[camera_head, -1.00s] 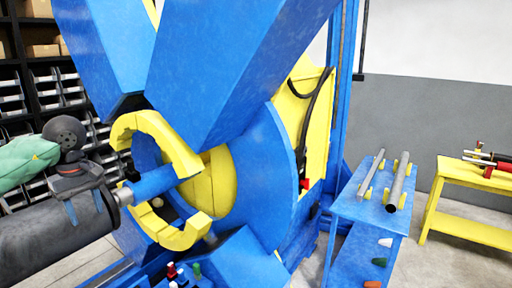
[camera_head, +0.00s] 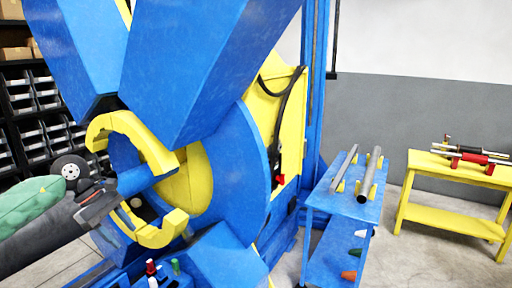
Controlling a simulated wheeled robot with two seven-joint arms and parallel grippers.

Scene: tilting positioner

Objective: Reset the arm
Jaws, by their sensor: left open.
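The large blue and yellow tilting positioner (camera_head: 237,190) fills the left and middle of the view. It has a yellow round plate and two curved yellow jaws (camera_head: 135,130) around a blue shaft (camera_head: 147,179). My left arm, dark grey, comes in from the left. My left gripper (camera_head: 98,204) is at its end, open, overlapping the left end of the blue shaft in the picture. I cannot tell whether they touch. Nothing clearly shows held in it. My right gripper is not in view.
A blue cart (camera_head: 320,203) carries two grey bars on yellow rests. A yellow bench (camera_head: 445,218) with red and dark tools stands at the right. Dark shelves (camera_head: 35,72) with bins stand at the back left. Floor between cart and bench is clear.

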